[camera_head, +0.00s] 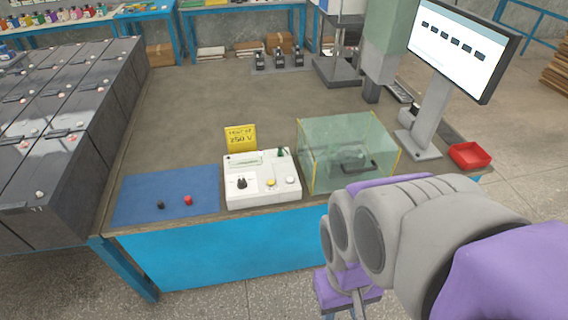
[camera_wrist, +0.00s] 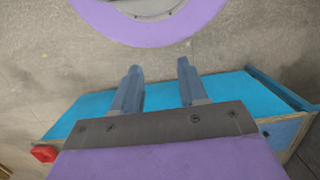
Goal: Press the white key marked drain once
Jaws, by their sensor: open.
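A white instrument box (camera_head: 262,198) stands at the table's front edge, with a black dial (camera_head: 242,183), a yellow key (camera_head: 271,183) and a white key (camera_head: 290,180) on its top. The lettering by the keys is too small to read. My gripper's two fingers (camera_wrist: 158,66) stand apart with nothing between them in the wrist view. In the head view my arm covers the lower right, and my gripper is low in front of the table, right of the box and apart from it. The white key is not seen in the wrist view.
A clear glass box (camera_head: 348,155) stands right of the instrument, close beside it. A yellow sign (camera_head: 240,139) stands behind the instrument. A blue mat (camera_head: 140,197) with black and red terminals lies left. A monitor (camera_head: 462,50) and red tray (camera_head: 469,155) are at the right.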

